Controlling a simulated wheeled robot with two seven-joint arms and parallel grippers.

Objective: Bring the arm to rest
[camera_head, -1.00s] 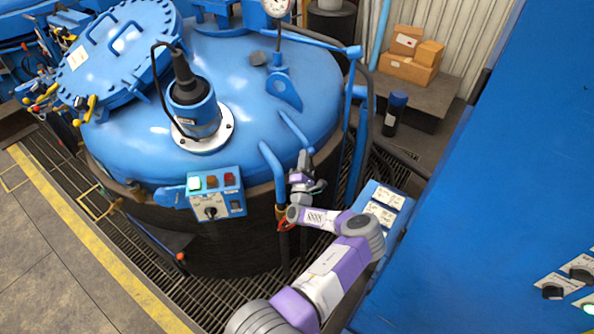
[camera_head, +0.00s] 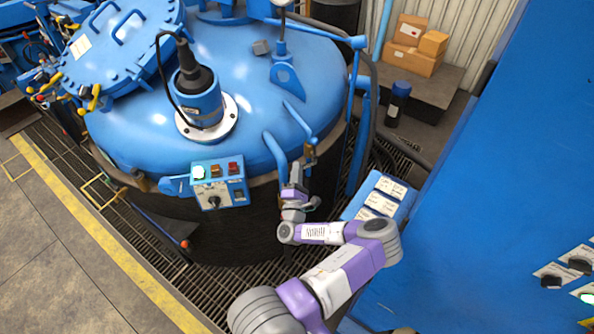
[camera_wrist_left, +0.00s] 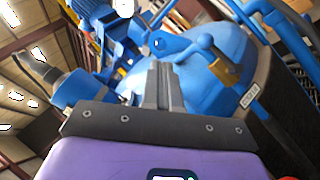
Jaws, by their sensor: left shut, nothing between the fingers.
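My left gripper (camera_head: 296,176) is at the front right side of the blue pit furnace (camera_head: 150,130), near the pipes below its lid. Its arm comes up from the bottom of the head view, bent at the elbow. In the left wrist view the gripper's two fingers (camera_wrist_left: 163,85) are together with nothing between them, pointing toward the blue furnace body and pipework. A brass valve (camera_wrist_left: 225,70) shows right of the fingers, apart from them in the picture. My right gripper is in neither view.
A control box (camera_head: 217,182) with buttons hangs on the furnace front, left of the gripper. A labelled blue panel (camera_head: 380,197) and a large blue cabinet (camera_head: 490,190) stand close on the right. Dark floor grating (camera_head: 250,278) lies below. Boxes (camera_head: 411,60) sit at the back right.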

